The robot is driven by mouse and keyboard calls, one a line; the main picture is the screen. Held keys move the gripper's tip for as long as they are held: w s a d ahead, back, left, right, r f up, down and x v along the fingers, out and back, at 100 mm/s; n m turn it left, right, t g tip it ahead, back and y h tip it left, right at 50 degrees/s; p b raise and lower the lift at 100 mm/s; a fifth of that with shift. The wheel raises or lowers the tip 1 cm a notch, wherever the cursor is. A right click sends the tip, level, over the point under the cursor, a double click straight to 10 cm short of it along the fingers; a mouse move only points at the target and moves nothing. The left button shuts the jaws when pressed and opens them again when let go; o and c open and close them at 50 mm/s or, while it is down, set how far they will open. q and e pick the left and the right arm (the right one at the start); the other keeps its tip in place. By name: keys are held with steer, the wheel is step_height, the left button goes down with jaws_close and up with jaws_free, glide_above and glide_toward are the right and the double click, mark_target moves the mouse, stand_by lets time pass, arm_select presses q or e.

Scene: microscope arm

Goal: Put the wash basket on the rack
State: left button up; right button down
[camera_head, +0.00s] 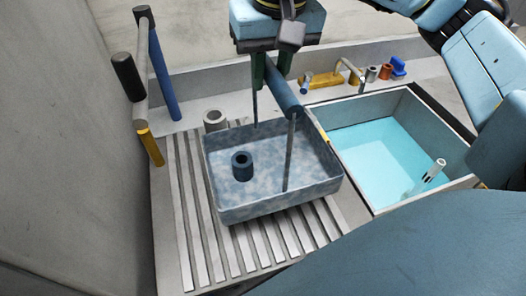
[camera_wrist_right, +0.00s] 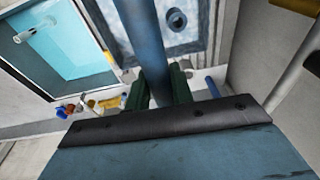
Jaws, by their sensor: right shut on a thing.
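The wash basket (camera_head: 275,198) is a mottled blue-grey open tray with thin uprights and a blue handle bar (camera_head: 284,90). It is over the slatted rack (camera_head: 192,235) left of the sink; I cannot tell if it touches the slats. A dark blue ring-shaped piece (camera_head: 242,165) stands inside it. My right gripper (camera_head: 272,73) is above the basket, shut on its handle bar. In the right wrist view, the bar (camera_wrist_right: 145,35) runs between the green fingers (camera_wrist_right: 160,88), and part of the basket (camera_wrist_right: 200,18) shows beyond. My left gripper is not in view.
The sink (camera_head: 385,150) holds turquoise water and a pale tube (camera_head: 434,170). A tap and small coloured parts (camera_head: 325,80) line the back ledge. A post frame (camera_head: 162,75) stands at the left beside the wall. A grey ring (camera_head: 215,119) sits behind the basket.

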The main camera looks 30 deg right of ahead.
mark_target(277, 72)
step_height(277, 72, down, 9)
steer(key=shift+s+p, duration=0.15)
steer(key=shift+p, duration=0.3)
steer(key=c, duration=1.2)
jaws_free()
steer(key=shift+s, duration=0.1)
steer(key=r, duration=0.4)
steer(key=s+r, duration=0.1)
steer(key=r, duration=0.7)
steer(key=shift+s+b, duration=0.3)
steer(key=shift+s, duration=0.1)
